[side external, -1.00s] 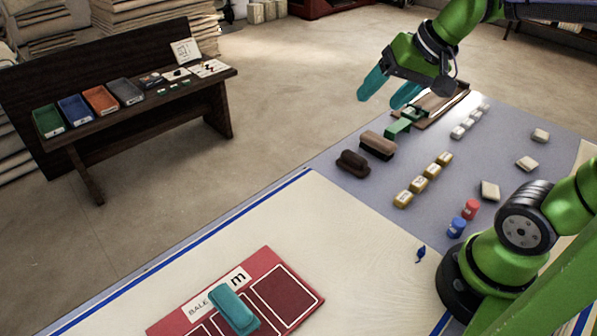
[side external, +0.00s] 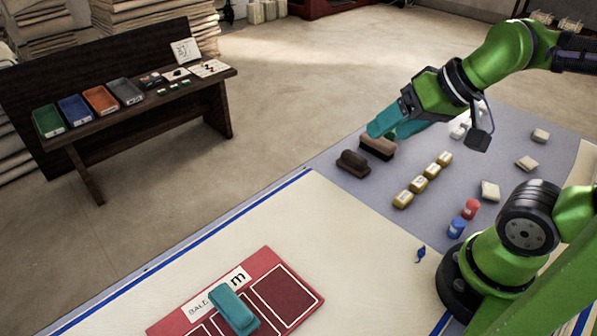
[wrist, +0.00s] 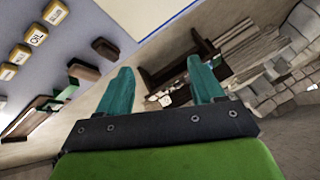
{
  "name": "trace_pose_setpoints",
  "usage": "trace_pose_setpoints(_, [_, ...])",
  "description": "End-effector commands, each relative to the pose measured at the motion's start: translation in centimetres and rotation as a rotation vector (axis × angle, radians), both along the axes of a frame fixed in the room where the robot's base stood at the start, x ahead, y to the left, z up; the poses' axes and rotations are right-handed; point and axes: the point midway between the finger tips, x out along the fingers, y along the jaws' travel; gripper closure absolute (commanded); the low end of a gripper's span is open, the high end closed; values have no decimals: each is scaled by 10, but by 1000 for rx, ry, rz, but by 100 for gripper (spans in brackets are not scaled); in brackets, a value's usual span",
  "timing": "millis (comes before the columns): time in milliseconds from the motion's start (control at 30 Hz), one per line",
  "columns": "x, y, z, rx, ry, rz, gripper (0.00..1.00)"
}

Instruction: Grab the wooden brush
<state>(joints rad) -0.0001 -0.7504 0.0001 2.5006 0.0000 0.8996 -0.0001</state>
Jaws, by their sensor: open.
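A brown brush-like block with a paler lower edge (side external: 378,149) lies on the grey mat. It looks like the wooden brush and also shows in the wrist view (wrist: 84,71). A darker brown brush-like block (side external: 353,163) lies beside it and also shows in the wrist view (wrist: 105,48). My gripper (side external: 392,129) has teal fingers and is open and empty. In the side view its fingertips overlap the back of the paler-edged brush; contact cannot be told. In the wrist view the fingers (wrist: 160,68) are spread apart, with both brushes left of them.
Several yellow labelled blocks (side external: 420,184) stand in a row right of the brushes. Red (side external: 470,209) and blue (side external: 456,227) jars are nearer my base. A teal block (side external: 234,310) lies on a red board (side external: 268,262). A bench (side external: 130,130) with trays stands left.

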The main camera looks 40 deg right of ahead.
Motion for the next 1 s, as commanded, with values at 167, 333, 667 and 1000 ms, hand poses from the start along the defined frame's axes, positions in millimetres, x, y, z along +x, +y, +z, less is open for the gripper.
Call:
trace_pose_setpoints(167, [0, 0, 0, 0, 0, 0, 33])
trace_pose_setpoints(333, [0, 0, 0, 0, 0, 0, 23])
trace_pose_setpoints(667, [8, -12, -13, 3, 64, -47, 23])
trace_pose_setpoints(1000, [88, -101, -33, -87, 325, -102, 23])
